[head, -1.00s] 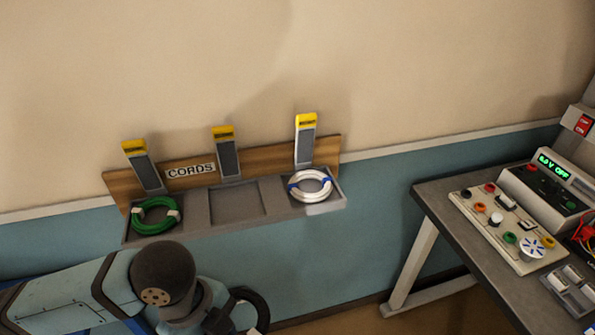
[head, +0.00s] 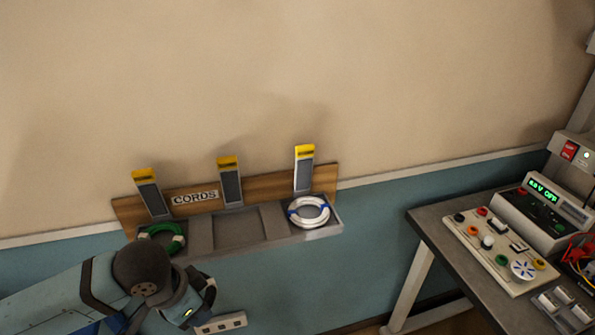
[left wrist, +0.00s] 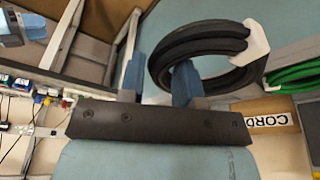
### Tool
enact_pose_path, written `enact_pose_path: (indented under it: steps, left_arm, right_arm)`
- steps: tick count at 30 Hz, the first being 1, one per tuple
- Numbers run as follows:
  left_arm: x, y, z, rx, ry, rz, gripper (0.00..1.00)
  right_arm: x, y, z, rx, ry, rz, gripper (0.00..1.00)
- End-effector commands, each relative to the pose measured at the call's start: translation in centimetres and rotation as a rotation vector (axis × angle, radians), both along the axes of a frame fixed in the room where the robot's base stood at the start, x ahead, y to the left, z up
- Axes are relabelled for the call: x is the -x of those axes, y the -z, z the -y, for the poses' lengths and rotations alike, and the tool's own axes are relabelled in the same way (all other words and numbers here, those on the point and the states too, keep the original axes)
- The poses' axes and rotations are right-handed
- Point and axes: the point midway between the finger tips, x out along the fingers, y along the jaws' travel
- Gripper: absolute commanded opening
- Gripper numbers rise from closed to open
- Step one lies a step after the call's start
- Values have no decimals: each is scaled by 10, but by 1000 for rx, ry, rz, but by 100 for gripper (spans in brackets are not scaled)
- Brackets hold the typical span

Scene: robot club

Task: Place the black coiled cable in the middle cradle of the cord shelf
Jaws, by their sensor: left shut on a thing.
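The cord shelf (head: 320,232) is a grey tray on a wooden wall board marked CORDS. Its middle cradle (head: 237,230) is empty. My left gripper (left wrist: 160,78) is shut on the black coiled cable (left wrist: 215,40), with one finger inside the ring and one outside. The coil has a white clip (left wrist: 255,42). In the head view, a dark part of the coil (head: 209,295) shows beside my left gripper, below and in front of the shelf's left part; most of it is hidden. My right gripper is not in view.
A green coil (head: 168,241) lies in the left cradle, partly hidden by my arm, and a white coil (head: 309,211) in the right one. Upright yellow-topped holders (head: 230,180) stand behind the cradles. A bench (head: 437,222) with electronics stands to the right.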

Motion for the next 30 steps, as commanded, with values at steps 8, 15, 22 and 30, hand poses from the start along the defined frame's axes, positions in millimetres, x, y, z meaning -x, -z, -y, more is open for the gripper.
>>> enact_pose_path:
  steps: [8,15,22,30]
  left_arm:
    - [-48,-17,-43,0,-601,1,4]
    - [-61,-19,-57,3,-801,-3,4]
    - [-62,-20,-59,2,-812,0,4]
    - [-61,-20,-58,2,-810,-1,4]
  right_arm:
    - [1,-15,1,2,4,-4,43]
    - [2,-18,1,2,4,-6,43]
    - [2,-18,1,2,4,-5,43]
    - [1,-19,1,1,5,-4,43]
